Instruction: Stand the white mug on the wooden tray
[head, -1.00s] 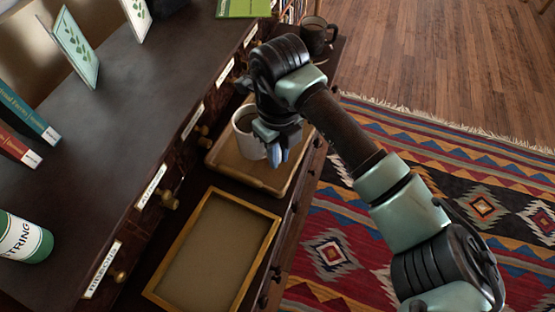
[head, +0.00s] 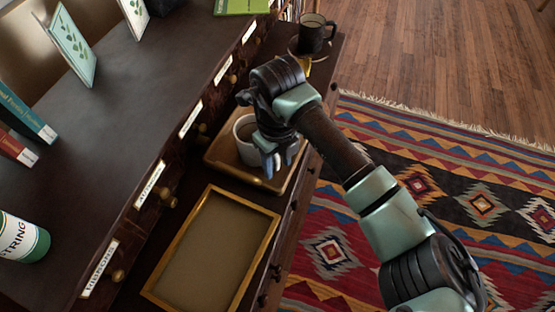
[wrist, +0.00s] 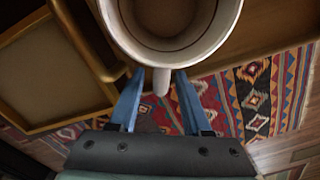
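The white mug (head: 246,146) stands upright on the wooden tray (head: 222,163), towards its back left part. In the wrist view I look down into the mug (wrist: 122,27), whose inside looks brownish. Its handle (wrist: 161,82) points towards my gripper. My gripper (head: 281,163) is at the mug's right side. In the wrist view its blue fingers (wrist: 160,78) are open, one on each side of the handle, with a gap on both sides. The mug's base is partly hidden by my gripper and the tray rim.
A second shallow tray with a gold-brown rim (head: 175,259) lies nearer. A dark mug (head: 314,36) stands on a saucer beyond my gripper. The raised dark desk (head: 110,130) with small knobbed drawers borders the left. A patterned rug (head: 440,190) covers the floor at right.

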